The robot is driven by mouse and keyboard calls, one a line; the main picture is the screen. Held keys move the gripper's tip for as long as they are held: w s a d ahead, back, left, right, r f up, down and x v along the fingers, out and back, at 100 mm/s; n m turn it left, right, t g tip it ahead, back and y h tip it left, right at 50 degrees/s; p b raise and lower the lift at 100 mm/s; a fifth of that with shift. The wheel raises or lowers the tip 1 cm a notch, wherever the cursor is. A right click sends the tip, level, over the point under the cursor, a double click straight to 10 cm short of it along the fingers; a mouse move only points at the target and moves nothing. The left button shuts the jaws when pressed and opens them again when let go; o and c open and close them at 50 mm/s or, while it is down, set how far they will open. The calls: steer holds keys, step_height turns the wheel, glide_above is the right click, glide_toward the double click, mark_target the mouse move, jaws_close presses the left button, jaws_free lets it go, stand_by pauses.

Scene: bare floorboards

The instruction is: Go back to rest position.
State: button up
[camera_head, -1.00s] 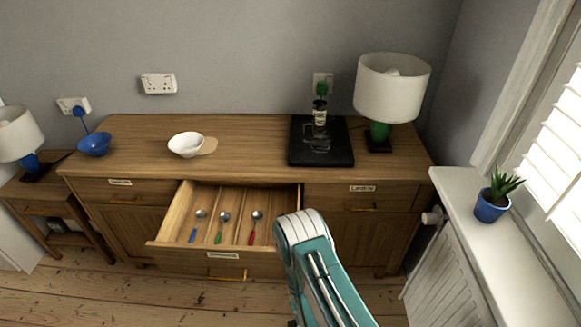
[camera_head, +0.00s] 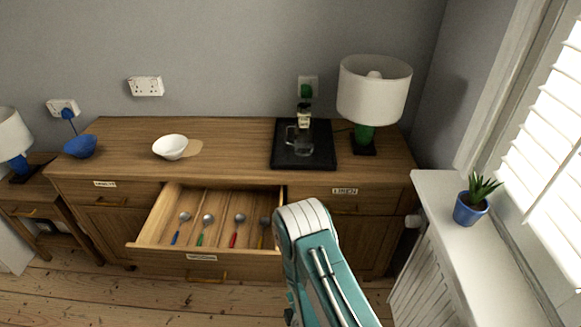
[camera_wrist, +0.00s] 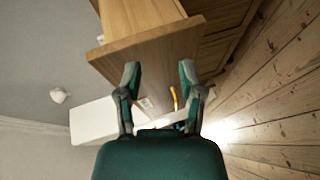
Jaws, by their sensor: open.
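My gripper (camera_wrist: 158,80) shows in the wrist view with its two fingers spread apart and nothing between them. Past the fingers is the front of the wooden drawer (camera_wrist: 150,55), with an orange handle (camera_wrist: 173,97) and a pale label on it. In the head view my teal arm is folded low in the middle, in front of the sideboard (camera_head: 240,130); its gripper is hidden there. The open drawer (camera_head: 165,262) holds several spoons with coloured handles, including a blue spoon (camera_head: 175,238), a green spoon (camera_head: 200,240) and a red spoon (camera_head: 233,240).
On the sideboard are a blue bowl (camera_head: 80,147), a white bowl (camera_head: 170,147), a black tray (camera_head: 290,160) with a glass jug, and a lamp (camera_head: 374,90). A radiator (camera_head: 430,275) and a potted plant (camera_head: 471,207) are at the right. Floorboards show at lower left.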

steer(key=w+d+r+m+g+h, duration=0.15)
steer(key=w+r+m, duration=0.25)
steer(key=r, duration=0.5)
steer(key=w+d+r+m+g+h, duration=0.1)
steer(key=w+d+r+m, duration=0.15)
steer(key=w+r, duration=0.4)
steer(key=s+d+r+m+g+h, duration=0.1)
steer(key=s+d+r+m, duration=0.2)
steer(key=r, duration=0.4)
steer(key=s+d+r+m+g, duration=0.1)
steer(key=s+d+r+m, duration=0.15)
steer(key=r, duration=0.55)
steer(key=s+d+r+m+g, duration=0.1)
steer(key=s+d+r+m, duration=0.1)
steer(key=s, duration=0.5)
steer(key=s+d+r+m+g+h, duration=0.1)
steer(key=s+d+r+m, duration=0.1)
steer(key=s+r, duration=0.3)
steer(key=s+d+r+m+g, duration=0.2)
steer(key=s+r+m, duration=0.2)
steer(key=s, duration=0.6)
steer(key=shift+s+h, duration=0.2)
steer(key=shift+h, duration=0.15)
